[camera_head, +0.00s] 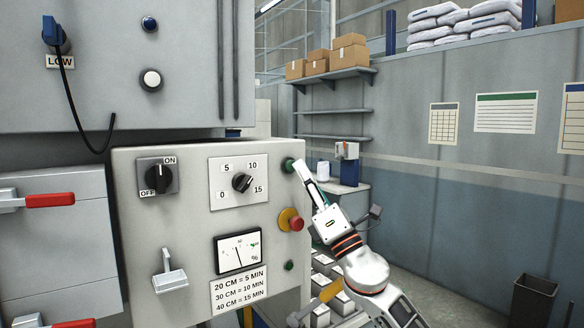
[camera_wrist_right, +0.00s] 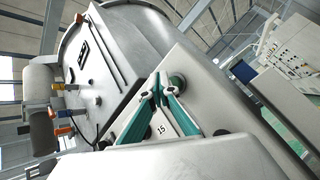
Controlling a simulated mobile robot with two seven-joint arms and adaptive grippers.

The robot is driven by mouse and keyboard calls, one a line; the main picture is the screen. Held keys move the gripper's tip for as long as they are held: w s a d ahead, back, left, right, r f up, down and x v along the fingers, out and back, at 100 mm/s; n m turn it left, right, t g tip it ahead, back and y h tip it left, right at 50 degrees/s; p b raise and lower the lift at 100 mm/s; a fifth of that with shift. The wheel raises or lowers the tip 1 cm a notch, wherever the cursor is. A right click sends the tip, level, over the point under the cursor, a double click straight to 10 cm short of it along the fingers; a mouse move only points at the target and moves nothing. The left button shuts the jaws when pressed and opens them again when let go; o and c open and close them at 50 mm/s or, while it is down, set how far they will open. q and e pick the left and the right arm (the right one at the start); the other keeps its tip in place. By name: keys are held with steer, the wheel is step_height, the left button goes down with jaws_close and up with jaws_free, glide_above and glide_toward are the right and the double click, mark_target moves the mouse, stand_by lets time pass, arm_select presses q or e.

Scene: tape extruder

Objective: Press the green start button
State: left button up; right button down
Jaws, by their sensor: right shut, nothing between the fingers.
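The green start button (camera_head: 288,165) is on the upper right of the grey control panel, right of the timer dial. My right gripper (camera_head: 298,165) is shut and empty, its fingertips right at the button in the head view. I cannot tell whether they touch it. In the right wrist view the closed teal fingertips (camera_wrist_right: 157,88) are at the panel beside the round green button (camera_wrist_right: 177,82). My left gripper is in neither view.
The grey panel (camera_head: 140,260) also carries an ON/OFF switch (camera_head: 158,178), a timer dial (camera_head: 242,182), a red stop button (camera_head: 296,223) on a yellow base, a gauge (camera_head: 238,248) and a lever (camera_head: 168,274). Shelves with boxes (camera_head: 349,52) stand behind.

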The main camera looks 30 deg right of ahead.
steer(key=shift+w, duration=0.1)
stand_by(0.5)
steer(key=shift+w, duration=0.35)
steer(key=shift+w+b, duration=0.45)
steer(key=shift+w, duration=0.05)
stand_by(0.8)
stand_by(0.3)
steer(key=shift+s+p, duration=0.4)
steer(key=shift+s, duration=0.5)
steer(key=s+p, duration=0.1)
steer(key=s, duration=0.4)
steer(key=shift+d+p, duration=0.2)
steer(key=shift+p, duration=0.15)
